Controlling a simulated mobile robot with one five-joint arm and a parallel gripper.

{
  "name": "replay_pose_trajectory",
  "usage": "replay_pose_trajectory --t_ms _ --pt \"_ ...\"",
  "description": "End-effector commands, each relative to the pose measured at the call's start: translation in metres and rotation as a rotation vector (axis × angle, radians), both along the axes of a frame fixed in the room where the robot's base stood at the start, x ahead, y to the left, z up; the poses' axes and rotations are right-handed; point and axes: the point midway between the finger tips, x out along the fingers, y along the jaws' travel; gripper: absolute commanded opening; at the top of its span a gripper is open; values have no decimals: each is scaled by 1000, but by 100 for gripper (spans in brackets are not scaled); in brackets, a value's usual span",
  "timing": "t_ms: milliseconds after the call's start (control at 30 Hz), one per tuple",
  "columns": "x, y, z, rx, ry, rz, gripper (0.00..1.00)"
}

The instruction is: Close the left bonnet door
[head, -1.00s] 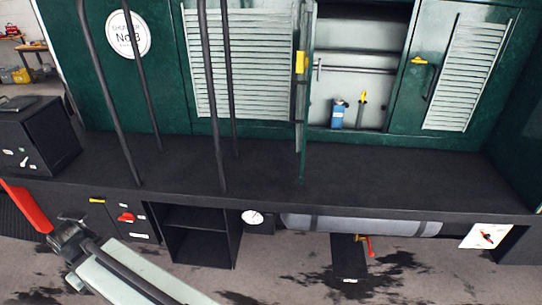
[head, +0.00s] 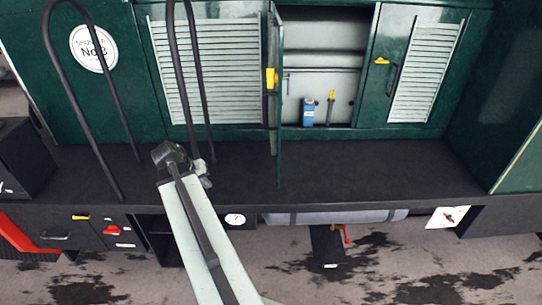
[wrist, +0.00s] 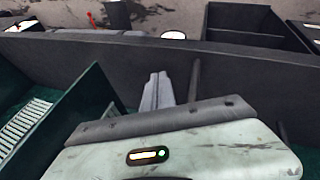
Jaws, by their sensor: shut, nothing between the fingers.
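The left bonnet door (head: 277,120) is dark green and stands open, almost edge-on in the head view, jutting out over the black running board. Its yellow latch (head: 271,79) is on the edge. In the wrist view a green panel with pale louvres, apparently this door (wrist: 72,112), is at the left. My gripper (head: 204,174) is over the running board, left of the door and apart from it in the head view. Its grey fingers (wrist: 157,90) are together and empty in the wrist view.
The open compartment holds a blue can (head: 308,112) and a yellow-topped tool (head: 330,108). The right door (head: 415,70) looks closed. Dark handrails (head: 187,80) rise close to my gripper. The running board (head: 380,170) is clear right of the door.

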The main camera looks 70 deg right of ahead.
Motion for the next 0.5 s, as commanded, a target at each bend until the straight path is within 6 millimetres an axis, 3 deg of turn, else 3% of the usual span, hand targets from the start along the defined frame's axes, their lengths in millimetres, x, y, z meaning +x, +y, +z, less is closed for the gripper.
replay_pose_trajectory --t_ms 33,100,200,300,500 --pt "-33 -37 26 -40 2 -85 0" --pt "-71 -72 40 -92 7 -172 0" --pt "-107 -100 52 -137 14 -248 0" --pt "-122 -112 55 -158 16 -279 0" --pt "-125 -116 46 -160 17 -282 0"
